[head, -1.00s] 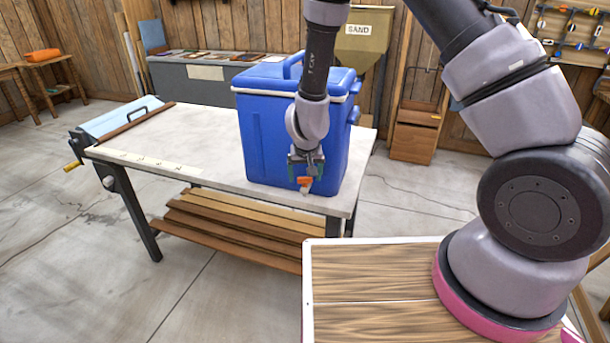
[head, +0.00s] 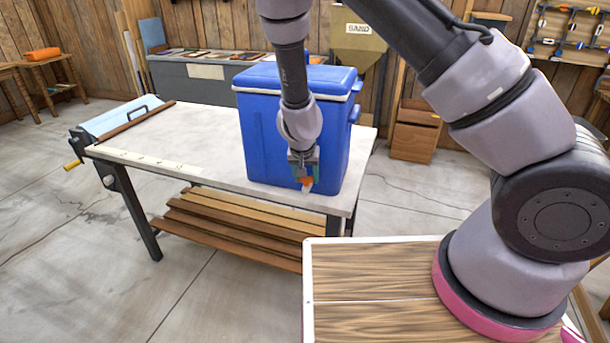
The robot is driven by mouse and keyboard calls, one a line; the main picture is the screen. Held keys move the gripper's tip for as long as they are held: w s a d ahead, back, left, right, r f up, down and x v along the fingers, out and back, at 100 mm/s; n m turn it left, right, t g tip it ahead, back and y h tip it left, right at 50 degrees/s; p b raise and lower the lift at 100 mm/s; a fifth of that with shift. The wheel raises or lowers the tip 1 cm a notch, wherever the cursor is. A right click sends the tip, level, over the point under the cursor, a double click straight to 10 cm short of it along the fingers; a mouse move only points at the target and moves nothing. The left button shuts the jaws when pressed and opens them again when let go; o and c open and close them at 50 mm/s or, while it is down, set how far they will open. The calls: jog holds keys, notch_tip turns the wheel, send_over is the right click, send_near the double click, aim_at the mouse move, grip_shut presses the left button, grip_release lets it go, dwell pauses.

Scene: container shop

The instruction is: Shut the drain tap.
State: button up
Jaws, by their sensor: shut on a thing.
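A blue cooler box (head: 336,130) with a white lid seam stands on the right end of the workbench. Its drain tap (head: 306,183), with an orange part and a pale spout, sticks out low on the front face. My gripper (head: 304,177) is at the tap, pointing down, with its fingers shut on the orange part. The fingers and wrist hide much of the tap, so the exact angle of its handle cannot be told.
The workbench (head: 190,135) has a pale top, clear to the left of the cooler. Wooden slats (head: 235,215) lie on its lower shelf. A crank with a yellow handle (head: 73,165) sticks out at its left end. A sand hopper (head: 358,42) stands behind.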

jog(key=shift+w+a+r+m+h, duration=0.1)
jog(key=shift+w+r+m+h, duration=0.1)
jog(key=shift+m, duration=0.3)
jog(key=shift+w+a+r+m+h, duration=0.1)
jog(key=shift+r+m, duration=0.1)
jog(key=shift+m, duration=0.3)
jog(key=o, duration=1.4)
jog(key=shift+c, duration=0.2)
jog(key=shift+s, duration=0.1)
jog(key=v, duration=1)
jog(key=shift+r, duration=0.4)
jog(key=shift+s, duration=0.1)
